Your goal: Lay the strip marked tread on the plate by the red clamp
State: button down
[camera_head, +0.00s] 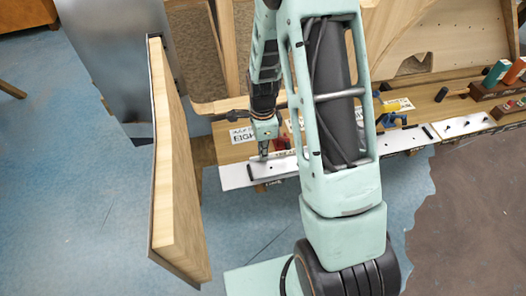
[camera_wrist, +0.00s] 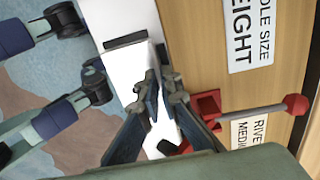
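My gripper (camera_wrist: 160,82) points down over the white plate (camera_wrist: 125,22) along the table's front edge. Its fingertips are close together, with a narrow gap; whether they hold anything is unclear. A pale piece with dark ends (camera_head: 283,166) lies along the plate under my gripper (camera_head: 264,153). It may be the strip, but I can read no "tread" mark on it. The red clamp (camera_wrist: 207,104), with a red ball on its handle, stands just right of the fingers in the wrist view. In the head view the clamp (camera_head: 281,143) is small, behind the plate.
Paper labels (camera_wrist: 249,32) lie on the wooden table. A wooden panel (camera_head: 175,160) stands upright at left. Coloured bottles (camera_head: 496,72) stand in a rack at right. Blue floor is open in front.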

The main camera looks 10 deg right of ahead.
jog(key=shift+f+b, duration=0.35)
jog(key=shift+f, duration=0.05)
dwell(0.4)
jog(key=c, duration=2.1)
grip_release()
notch_tip(320, 180, up, 12)
jog(key=shift+w+r, duration=0.1)
